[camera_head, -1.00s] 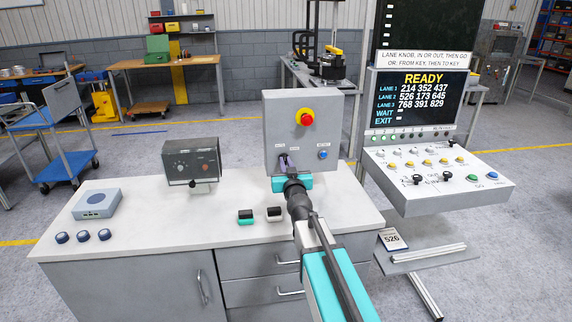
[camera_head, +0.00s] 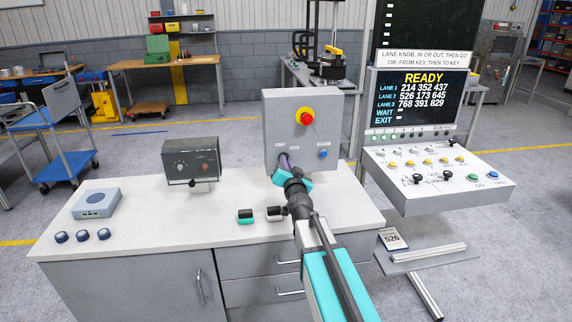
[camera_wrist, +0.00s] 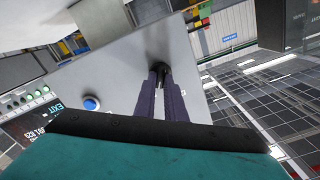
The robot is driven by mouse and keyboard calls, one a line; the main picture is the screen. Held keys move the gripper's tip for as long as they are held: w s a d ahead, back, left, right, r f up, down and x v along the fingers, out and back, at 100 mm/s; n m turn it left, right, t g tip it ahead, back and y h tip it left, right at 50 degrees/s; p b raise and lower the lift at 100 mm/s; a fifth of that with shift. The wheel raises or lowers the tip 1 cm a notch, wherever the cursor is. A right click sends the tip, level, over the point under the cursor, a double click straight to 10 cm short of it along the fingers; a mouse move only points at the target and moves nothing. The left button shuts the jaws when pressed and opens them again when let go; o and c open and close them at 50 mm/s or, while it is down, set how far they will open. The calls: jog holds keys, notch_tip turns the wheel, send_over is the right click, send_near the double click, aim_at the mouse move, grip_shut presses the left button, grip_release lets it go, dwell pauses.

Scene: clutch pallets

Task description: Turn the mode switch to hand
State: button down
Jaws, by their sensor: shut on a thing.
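The grey control box (camera_head: 277,112) stands on the white bench, with a red mushroom button on a yellow ring (camera_head: 306,118) and a blue button (camera_head: 323,153) on its face. The mode switch (camera_wrist: 158,70) is a dark knob on the box's lower left; in the head view it is mostly hidden behind my gripper. My gripper (camera_head: 284,159) is at the switch, its purple-grey fingers shut on the knob. In the wrist view both fingers (camera_wrist: 161,82) close around it, and the gripper is tilted relative to the box. The switch's labels are too small to read.
A dark meter box (camera_head: 191,161) and a pale blue-grey unit (camera_head: 97,203) stand to the left on the bench. Two small blocks (camera_head: 245,216) lie in front of the box. A sloped console (camera_head: 440,180) with knobs and a READY screen stands at the right.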

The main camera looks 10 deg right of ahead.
jog(key=m, duration=0.5)
jog(key=shift+f+m+b, duration=0.2)
jog(key=shift+m+b, duration=0.1)
jog(key=shift+m, duration=0.1)
jog(key=c, duration=1.8)
grip_release()
jog(key=shift+r, duration=0.1)
jog(key=shift+s, duration=0.15)
